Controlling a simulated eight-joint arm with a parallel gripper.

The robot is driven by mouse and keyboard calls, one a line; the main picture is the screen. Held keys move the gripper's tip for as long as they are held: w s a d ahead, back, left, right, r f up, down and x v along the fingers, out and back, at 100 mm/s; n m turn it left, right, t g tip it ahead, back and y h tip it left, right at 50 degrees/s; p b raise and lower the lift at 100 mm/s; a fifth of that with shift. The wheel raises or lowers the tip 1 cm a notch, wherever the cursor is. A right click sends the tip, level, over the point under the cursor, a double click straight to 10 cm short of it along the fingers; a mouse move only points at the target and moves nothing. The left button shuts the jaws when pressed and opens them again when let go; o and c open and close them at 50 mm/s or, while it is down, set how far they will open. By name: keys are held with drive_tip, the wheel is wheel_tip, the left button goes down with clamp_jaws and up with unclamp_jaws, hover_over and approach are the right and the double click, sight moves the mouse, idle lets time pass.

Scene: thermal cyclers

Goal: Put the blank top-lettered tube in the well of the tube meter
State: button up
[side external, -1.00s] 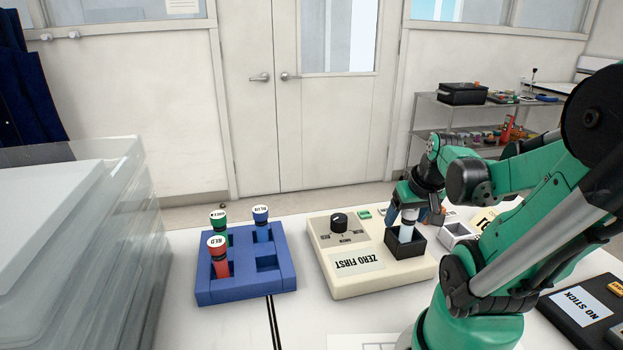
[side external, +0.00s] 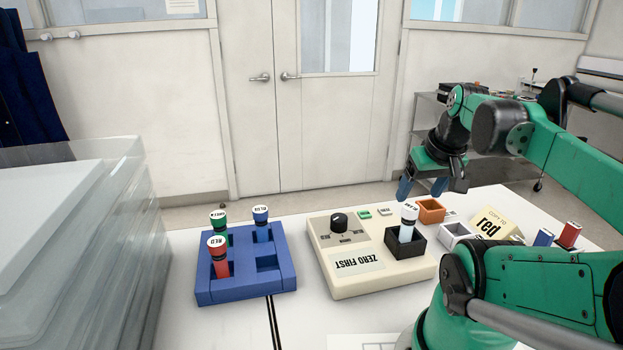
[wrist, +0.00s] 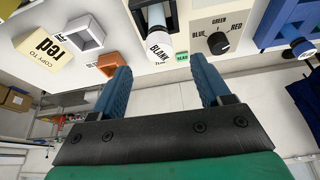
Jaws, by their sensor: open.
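The blank tube (side external: 408,221), clear with a white lettered cap, stands upright in the black square well (side external: 391,238) of the cream tube meter (side external: 345,286). Its cap, lettered BLANK, shows in the wrist view (wrist: 158,45). The meter has a dial (side external: 339,221), a ZERO FIRST label and small green and white buttons. My gripper (side external: 423,191) is open and empty, above and behind the tube, apart from it. In the wrist view its two blue fingers (wrist: 163,85) are spread with nothing between them.
A blue rack (side external: 246,284) holds red, green and blue capped tubes at left. Right of the meter are an orange box (side external: 430,210), a white box (side external: 455,235), a "COPY TO red" sign (side external: 492,224) and more tubes. Clear stacked bins (side external: 75,240) stand far left.

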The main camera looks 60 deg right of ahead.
drive_tip(key=w+a+f+n+t+y, duration=0.2)
drive_tip(key=w+a+n, duration=0.7)
drive_tip(key=w+a, duration=0.6)
drive_tip(key=a+t+y, duration=0.1)
drive_tip(key=a+t, duration=0.1)
drive_tip(key=a, duration=0.1)
drive_tip(key=shift+n, duration=0.3)
